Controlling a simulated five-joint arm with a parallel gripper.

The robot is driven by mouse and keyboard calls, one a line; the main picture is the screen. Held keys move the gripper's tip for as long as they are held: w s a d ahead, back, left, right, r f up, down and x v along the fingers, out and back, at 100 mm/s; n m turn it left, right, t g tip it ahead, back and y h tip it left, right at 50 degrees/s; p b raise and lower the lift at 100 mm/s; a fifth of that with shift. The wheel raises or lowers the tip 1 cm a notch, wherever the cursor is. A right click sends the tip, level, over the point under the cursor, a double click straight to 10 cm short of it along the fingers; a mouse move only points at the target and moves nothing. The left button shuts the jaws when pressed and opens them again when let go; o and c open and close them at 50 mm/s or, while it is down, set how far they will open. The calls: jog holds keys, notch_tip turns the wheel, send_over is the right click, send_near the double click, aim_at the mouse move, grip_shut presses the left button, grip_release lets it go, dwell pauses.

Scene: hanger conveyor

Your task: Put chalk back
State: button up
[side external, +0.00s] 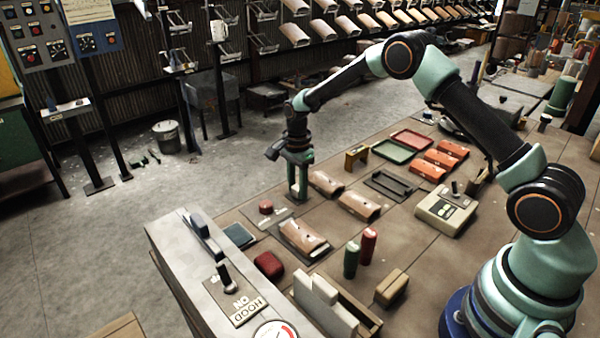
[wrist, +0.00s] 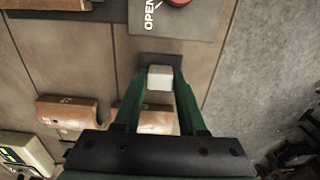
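My gripper (wrist: 160,78) points down over the bench and has two dark green fingers. A small whitish block (wrist: 160,76), probably the chalk, sits between the fingertips in the wrist view. I cannot tell if both fingers press on it. A dark grey square piece (wrist: 160,59) shows just beyond the block; whether the block touches it is unclear. In the side view my gripper (side external: 297,197) is low at the bench's far-left edge, behind the red button (side external: 266,207). The block cannot be made out there.
Brown curved pieces (side external: 360,205) lie right of my gripper. Green (side external: 393,151) and red (side external: 412,139) trays lie farther back. A green cylinder (side external: 351,260) and red cylinder (side external: 368,246) stand nearer. The bench edge drops to the concrete floor (side external: 190,180) at left.

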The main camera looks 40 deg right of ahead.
jog(key=o, duration=0.3)
jog(key=shift+r, duration=0.1)
notch_tip(320, 180, up, 12)
jog(key=shift+f, duration=0.1)
dwell(0.4)
